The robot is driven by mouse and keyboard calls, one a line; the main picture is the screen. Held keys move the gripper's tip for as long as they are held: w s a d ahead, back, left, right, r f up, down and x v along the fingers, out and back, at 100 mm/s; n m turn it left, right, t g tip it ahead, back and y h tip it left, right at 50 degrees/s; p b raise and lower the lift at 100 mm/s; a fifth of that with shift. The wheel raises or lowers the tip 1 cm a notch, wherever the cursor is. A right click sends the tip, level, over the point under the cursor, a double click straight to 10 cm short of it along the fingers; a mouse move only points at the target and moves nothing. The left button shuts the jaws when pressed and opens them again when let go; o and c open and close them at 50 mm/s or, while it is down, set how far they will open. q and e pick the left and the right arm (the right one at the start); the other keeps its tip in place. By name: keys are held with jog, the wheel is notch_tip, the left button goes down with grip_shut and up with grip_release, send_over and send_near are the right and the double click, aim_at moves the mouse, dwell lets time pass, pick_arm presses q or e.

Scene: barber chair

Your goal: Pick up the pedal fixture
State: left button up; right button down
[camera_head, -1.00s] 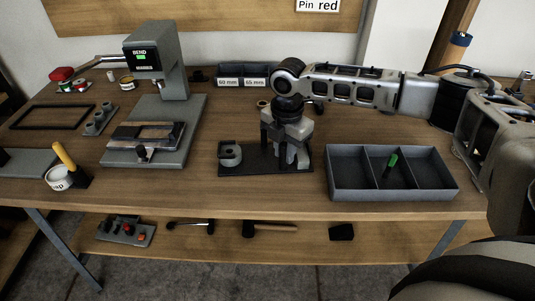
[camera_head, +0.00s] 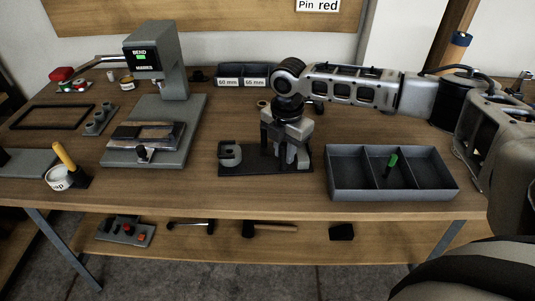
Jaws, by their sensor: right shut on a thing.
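A dark flat base plate (camera_head: 240,171) lies on the wooden bench near its front middle, with a grey rounded piece (camera_head: 230,154) standing at its left end. I take this assembly to be the pedal fixture. My right gripper (camera_head: 286,160) points down over the right part of the plate and is shut on a part of the fixture there. The fingers hide most of what they hold. The plate looks level and at bench height; I cannot tell whether it is clear of the bench. My left gripper is not in view.
A grey three-compartment tray (camera_head: 341,194) with a green-topped item (camera_head: 391,164) stands close to the right. A grey press machine (camera_head: 187,105) stands to the left, and labelled bins (camera_head: 243,82) behind. The lower shelf (camera_head: 281,252) holds tools. Bare bench lies in front of the fixture.

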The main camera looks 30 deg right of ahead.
jog(key=shift+w+r, duration=0.1)
jog(key=shift+r, duration=0.15)
